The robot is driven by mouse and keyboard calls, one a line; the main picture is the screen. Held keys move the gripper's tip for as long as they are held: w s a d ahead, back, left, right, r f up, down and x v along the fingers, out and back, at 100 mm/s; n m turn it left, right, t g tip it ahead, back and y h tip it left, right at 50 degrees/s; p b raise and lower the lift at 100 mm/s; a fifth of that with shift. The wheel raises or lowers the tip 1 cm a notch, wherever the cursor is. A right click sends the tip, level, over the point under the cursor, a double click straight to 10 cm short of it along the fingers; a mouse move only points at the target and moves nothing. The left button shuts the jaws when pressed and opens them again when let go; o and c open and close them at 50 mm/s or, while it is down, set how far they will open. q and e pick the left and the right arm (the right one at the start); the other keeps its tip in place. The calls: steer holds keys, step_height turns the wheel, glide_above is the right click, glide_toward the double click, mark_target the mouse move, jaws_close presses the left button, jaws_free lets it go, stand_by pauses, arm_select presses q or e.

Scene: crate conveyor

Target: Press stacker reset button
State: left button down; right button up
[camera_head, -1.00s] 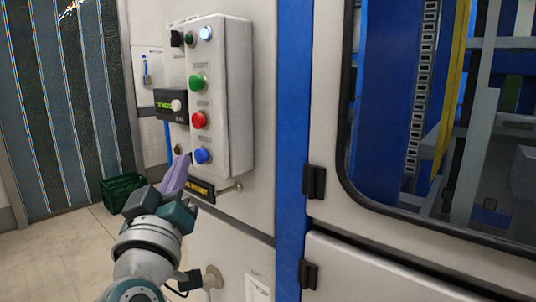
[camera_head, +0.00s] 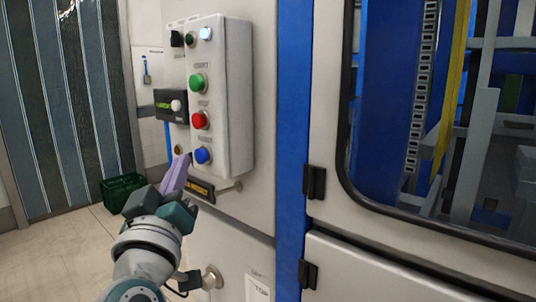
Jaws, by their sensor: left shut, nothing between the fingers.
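A grey control box (camera_head: 236,95) is mounted on the machine's panel. It carries a lit white-blue lamp (camera_head: 206,33) at the top, then a green button (camera_head: 198,82), a red button (camera_head: 200,120) and a blue button (camera_head: 203,155) at the bottom. The small labels above the buttons are too blurred to read. My left gripper (camera_head: 182,160) is shut and empty, with its purple fingers pointing up just left of and slightly below the blue button. My right gripper is not in view.
A black device (camera_head: 170,106) with a pale knob sits left of the box. A blue post (camera_head: 291,150) and a windowed door (camera_head: 420,240) are to the right. A green crate (camera_head: 120,190) stands on the floor at left.

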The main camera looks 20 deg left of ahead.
arm_select(q)
steer(key=shift+w, duration=0.1)
stand_by(0.3)
steer(key=shift+w+d, duration=0.15)
steer(key=shift+w, duration=0.15)
steer(key=shift+w+d+b, duration=0.15)
steer(key=shift+w+b, duration=0.2)
steer(key=shift+w, duration=0.05)
stand_by(0.6)
steer(key=shift+s, duration=0.1)
steer(key=shift+s+a+p, duration=0.3)
steer(key=shift+s+p, duration=0.2)
steer(key=shift+s, duration=0.2)
steer(key=s, duration=0.1)
steer(key=s+a+p, duration=0.1)
steer(key=s, duration=0.1)
steer(key=s+a+p, duration=0.1)
steer(key=shift+s, duration=0.3)
